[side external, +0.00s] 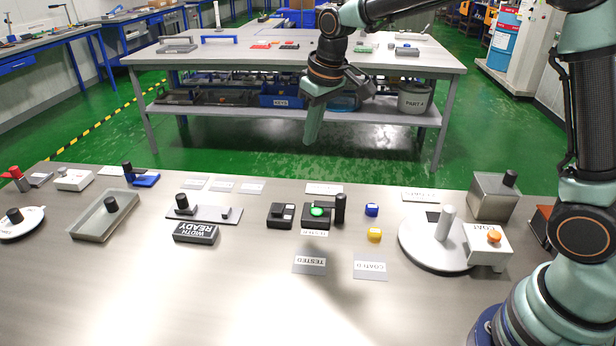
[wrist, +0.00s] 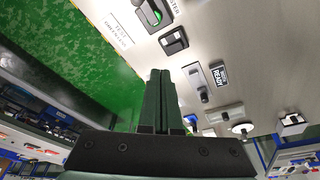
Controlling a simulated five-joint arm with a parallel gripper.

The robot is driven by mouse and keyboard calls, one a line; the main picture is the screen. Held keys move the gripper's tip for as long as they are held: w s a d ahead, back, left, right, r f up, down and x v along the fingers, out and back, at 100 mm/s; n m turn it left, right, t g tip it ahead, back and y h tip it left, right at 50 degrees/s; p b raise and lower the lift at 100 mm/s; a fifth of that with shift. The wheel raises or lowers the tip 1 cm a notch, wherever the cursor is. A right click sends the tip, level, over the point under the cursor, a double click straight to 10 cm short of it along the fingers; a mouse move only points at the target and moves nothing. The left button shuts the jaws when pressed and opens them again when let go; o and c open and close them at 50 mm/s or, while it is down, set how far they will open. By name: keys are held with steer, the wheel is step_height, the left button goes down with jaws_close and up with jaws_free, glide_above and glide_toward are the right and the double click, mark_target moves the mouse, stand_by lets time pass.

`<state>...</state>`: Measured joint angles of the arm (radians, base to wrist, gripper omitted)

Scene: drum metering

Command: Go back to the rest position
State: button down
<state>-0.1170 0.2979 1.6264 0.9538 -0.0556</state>
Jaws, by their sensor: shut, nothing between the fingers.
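My gripper (side external: 312,136) is shut and empty. In the side external view it hangs in the air above the far edge of the metal bench (side external: 150,290), pointing down, apart from everything on the bench. In the wrist view my gripper's two fingers (wrist: 160,75) lie together, with the green floor to their left and the bench to their right.
The front middle is bare. A second table (side external: 220,55) stands behind.

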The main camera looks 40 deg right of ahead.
steer(key=s+d+r+m+t, duration=0.1)
steer(key=s+d, duration=0.1)
steer(key=s, duration=0.8)
steer(key=s+d+r+m+t, duration=0.1)
steer(key=s+d+r, duration=0.1)
steer(key=s, duration=0.7)
steer(key=shift+s+d+r+t, duration=0.3)
steer(key=shift+s+d, duration=0.1)
steer(key=shift+d, duration=0.45)
